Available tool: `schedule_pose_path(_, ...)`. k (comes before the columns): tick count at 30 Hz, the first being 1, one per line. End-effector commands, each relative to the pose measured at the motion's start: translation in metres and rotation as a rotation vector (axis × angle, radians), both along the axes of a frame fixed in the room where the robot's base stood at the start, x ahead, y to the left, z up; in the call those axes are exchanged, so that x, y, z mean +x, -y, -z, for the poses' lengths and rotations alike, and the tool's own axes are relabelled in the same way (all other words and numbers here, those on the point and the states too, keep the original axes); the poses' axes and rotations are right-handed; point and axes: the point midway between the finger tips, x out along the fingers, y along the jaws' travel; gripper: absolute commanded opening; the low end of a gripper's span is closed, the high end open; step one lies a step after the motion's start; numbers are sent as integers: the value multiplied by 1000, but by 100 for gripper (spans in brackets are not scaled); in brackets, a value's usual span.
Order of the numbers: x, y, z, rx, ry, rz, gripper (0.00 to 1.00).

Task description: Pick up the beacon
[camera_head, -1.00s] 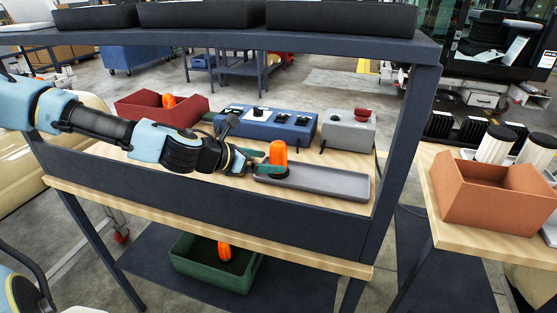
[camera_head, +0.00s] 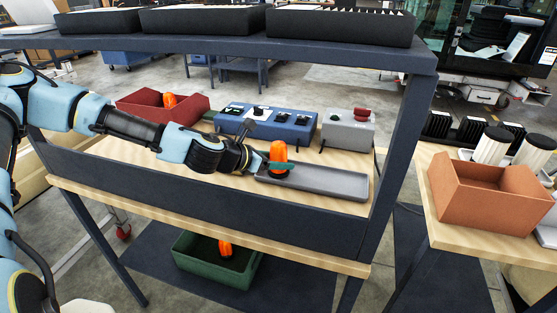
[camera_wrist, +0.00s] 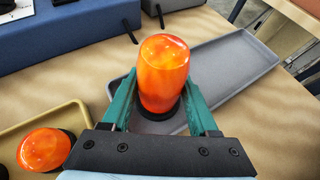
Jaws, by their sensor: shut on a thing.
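An orange beacon (camera_head: 278,153) with a dark base stands upright at the left end of the grey tray (camera_head: 335,182) on the trolley's wooden top. It also shows in the wrist view (camera_wrist: 163,72), between the two green fingers. My gripper (camera_head: 276,167) is shut on the beacon near its base; the lower part of the base is partly hidden by the fingers. In the wrist view, another orange beacon (camera_wrist: 44,150) with a dark base is in a tan tray (camera_wrist: 70,112) at the lower left. Other orange beacons show in the red bin (camera_head: 140,107) and the green bin (camera_head: 188,257).
A blue control box (camera_head: 265,124) and a grey box with a red button (camera_head: 347,128) stand behind the tray. The dark upper shelf (camera_head: 230,44) and right post (camera_head: 402,150) frame the work surface. An orange-brown bin (camera_head: 490,200) is on the right table.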

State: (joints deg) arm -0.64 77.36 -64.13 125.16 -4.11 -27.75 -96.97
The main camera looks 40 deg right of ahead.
Motion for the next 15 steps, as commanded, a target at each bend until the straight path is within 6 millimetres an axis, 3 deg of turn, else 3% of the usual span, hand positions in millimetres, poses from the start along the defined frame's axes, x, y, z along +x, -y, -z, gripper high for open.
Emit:
schedule_pose_path(2, 0, 0, 0, 0, 0, 0, 43)
schedule_pose_path(13, 0, 0, 0, 0, 0, 0, 2)
schedule_pose_path(15, 0, 0, 0, 0, 0, 0, 0)
